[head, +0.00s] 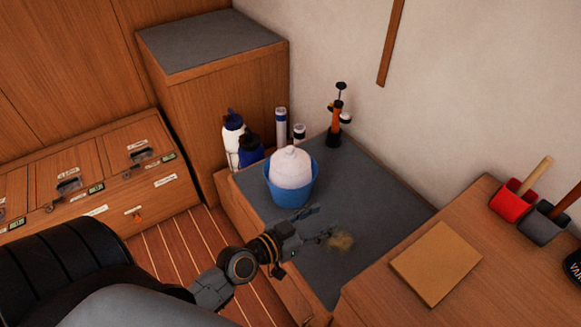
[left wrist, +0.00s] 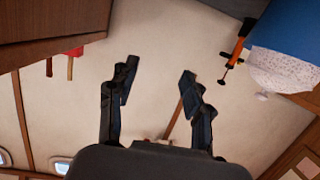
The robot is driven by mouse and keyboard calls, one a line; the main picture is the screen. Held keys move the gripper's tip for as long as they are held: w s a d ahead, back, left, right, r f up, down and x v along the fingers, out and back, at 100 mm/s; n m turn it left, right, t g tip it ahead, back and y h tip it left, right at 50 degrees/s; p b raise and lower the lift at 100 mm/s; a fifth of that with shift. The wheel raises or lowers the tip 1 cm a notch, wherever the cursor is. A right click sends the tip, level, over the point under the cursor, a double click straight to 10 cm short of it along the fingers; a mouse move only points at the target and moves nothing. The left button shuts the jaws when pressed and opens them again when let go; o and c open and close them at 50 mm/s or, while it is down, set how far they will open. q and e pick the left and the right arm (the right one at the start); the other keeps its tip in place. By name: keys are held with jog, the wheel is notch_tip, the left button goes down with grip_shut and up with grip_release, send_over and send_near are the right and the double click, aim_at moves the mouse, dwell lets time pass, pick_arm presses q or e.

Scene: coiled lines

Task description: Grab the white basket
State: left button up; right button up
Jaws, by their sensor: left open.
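No plainly white basket shows. A blue bucket (head: 291,190) stands on the grey top of the low bench and holds a white, speckled, rounded thing (head: 290,167) that bulges above its rim. The bucket (left wrist: 290,30) and the white thing (left wrist: 283,70) also show at the upper right of the left wrist view, which looks upside down. My left gripper (head: 323,222) is open and empty, in front of and slightly right of the bucket, apart from it. Its two spread fingers show in the left wrist view (left wrist: 157,78). My right gripper is not in view.
White and blue bottles (head: 233,136) and capped tubes (head: 281,126) stand behind the bucket. An orange-black pump (head: 335,125) stands by the wall. A tan board (head: 436,263) lies on the right counter near a red holder (head: 512,198). The grey bench top (head: 385,215) right of the bucket is clear.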

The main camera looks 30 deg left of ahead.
pick_arm(q)
jog(key=w+a+n+t+y, duration=0.3)
jog(key=a+y, duration=0.2)
jog(key=a, duration=0.4)
jog(key=n+y, duration=0.3)
jog(key=y, duration=0.1)
send_near(289, 152)
jog(key=x, duration=0.5)
jog(key=shift+a+f, duration=0.1)
jog(key=shift+a, duration=0.1)
jog(key=shift+b+x, duration=0.55)
jog(key=shift+x, duration=2.5)
jog(key=shift+d, duration=0.15)
grip_shut()
